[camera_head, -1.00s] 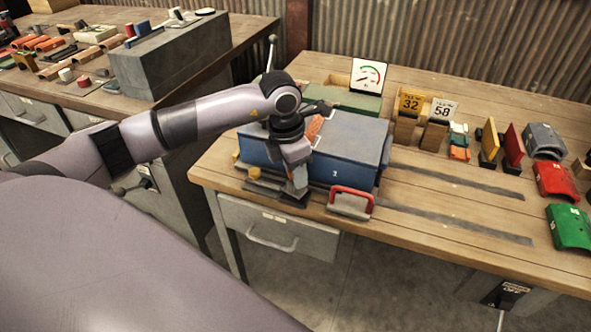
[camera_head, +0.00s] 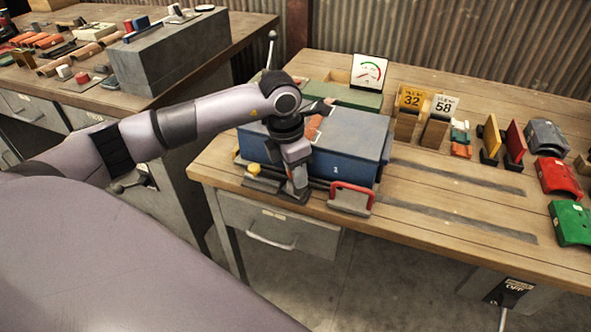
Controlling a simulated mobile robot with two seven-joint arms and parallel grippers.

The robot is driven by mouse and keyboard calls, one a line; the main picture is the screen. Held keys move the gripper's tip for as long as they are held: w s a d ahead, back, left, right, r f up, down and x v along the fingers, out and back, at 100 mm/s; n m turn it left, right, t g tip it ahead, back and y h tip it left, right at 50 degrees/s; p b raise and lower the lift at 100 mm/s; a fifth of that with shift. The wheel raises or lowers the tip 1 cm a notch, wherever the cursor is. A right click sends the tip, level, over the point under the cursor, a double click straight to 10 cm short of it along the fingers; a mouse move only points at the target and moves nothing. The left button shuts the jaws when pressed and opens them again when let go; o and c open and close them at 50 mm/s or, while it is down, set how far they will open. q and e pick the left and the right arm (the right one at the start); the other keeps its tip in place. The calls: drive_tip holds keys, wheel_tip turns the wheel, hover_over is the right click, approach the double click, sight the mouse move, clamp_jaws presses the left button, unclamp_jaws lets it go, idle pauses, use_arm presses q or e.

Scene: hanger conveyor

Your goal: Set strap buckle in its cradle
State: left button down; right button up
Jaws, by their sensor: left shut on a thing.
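My left gripper (camera_head: 297,192) points down at the front edge of the bench, in front of the blue case (camera_head: 345,150). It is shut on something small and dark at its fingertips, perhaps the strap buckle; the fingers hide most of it. A dark base or cradle (camera_head: 262,184) with a yellow knob (camera_head: 253,169) lies just left of the gripper. I cannot tell whether the held thing touches it. A red-handled clamp (camera_head: 351,196) on a grey block stands to the right of the gripper. My right gripper is not in view.
A gauge card (camera_head: 369,72) and number signs 32 (camera_head: 411,98) and 58 (camera_head: 444,106) stand behind the case. Red and green blocks (camera_head: 570,222) are at the right. Bench space right of the case, with dark strips (camera_head: 455,219), is clear.

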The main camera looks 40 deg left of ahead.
use_arm(q)
drive_tip(key=shift+s+f, duration=0.15)
drive_tip(key=shift+f, duration=0.5)
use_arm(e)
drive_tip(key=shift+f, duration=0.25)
use_arm(q)
drive_tip(key=shift+d, duration=0.1)
drive_tip(key=c, duration=0.7)
unclamp_jaws()
drive_tip(key=shift+r, duration=0.15)
drive_tip(key=r, duration=0.6)
drive_tip(key=shift+s+a, duration=0.2)
drive_tip(key=shift+a, duration=0.1)
drive_tip(key=shift+s+r, duration=0.1)
drive_tip(key=shift+r, duration=0.4)
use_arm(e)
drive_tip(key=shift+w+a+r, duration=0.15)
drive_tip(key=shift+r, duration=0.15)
